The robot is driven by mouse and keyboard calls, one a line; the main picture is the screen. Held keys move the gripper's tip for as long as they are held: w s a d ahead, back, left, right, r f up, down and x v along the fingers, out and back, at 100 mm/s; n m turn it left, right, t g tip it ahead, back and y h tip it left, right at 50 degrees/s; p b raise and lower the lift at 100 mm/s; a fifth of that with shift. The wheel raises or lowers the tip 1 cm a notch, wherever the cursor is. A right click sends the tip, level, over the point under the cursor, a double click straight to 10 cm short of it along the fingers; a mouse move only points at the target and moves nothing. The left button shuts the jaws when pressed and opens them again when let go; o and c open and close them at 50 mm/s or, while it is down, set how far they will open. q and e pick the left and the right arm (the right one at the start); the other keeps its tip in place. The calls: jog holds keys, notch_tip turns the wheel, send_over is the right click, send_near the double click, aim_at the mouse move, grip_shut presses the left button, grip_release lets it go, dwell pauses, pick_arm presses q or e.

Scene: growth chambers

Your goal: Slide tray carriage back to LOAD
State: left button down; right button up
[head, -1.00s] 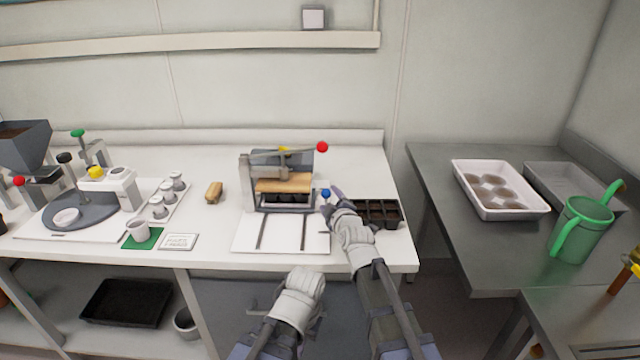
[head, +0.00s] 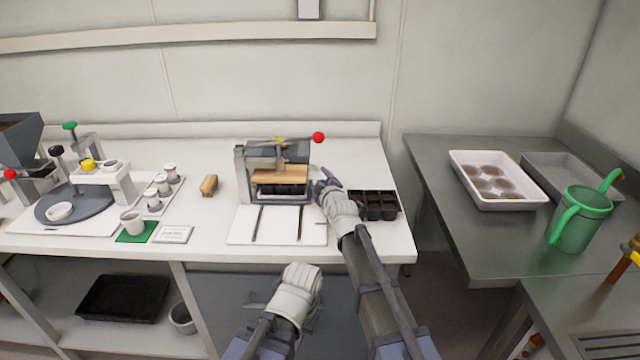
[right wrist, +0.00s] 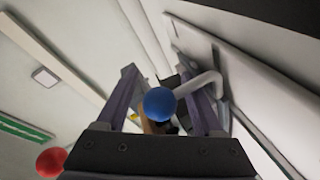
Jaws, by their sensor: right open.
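The tray carriage (head: 283,201) sits under the press (head: 243,178), at the back end of two dark rails (head: 257,224) on a white base plate. Dark tray cells show below the press's wooden plate (head: 281,174). The carriage's blue knob (right wrist: 160,103) shows between the open fingers of my right gripper (right wrist: 165,95) in the right wrist view; I cannot tell if they touch it. In the head view my right gripper (head: 324,182) is at the press's right side and hides the knob. My left gripper (head: 300,290) hangs low before the bench, its fingers mostly hidden.
The press lever ends in a red ball (head: 318,137) above my right gripper. A dark cell tray (head: 376,205) stands close right of my right wrist. A wooden-backed brush (head: 209,185) lies left of the press. The front of the rails is clear.

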grip_shut()
dwell(0.6)
jog(key=shift+d, duration=0.15)
dwell(0.7)
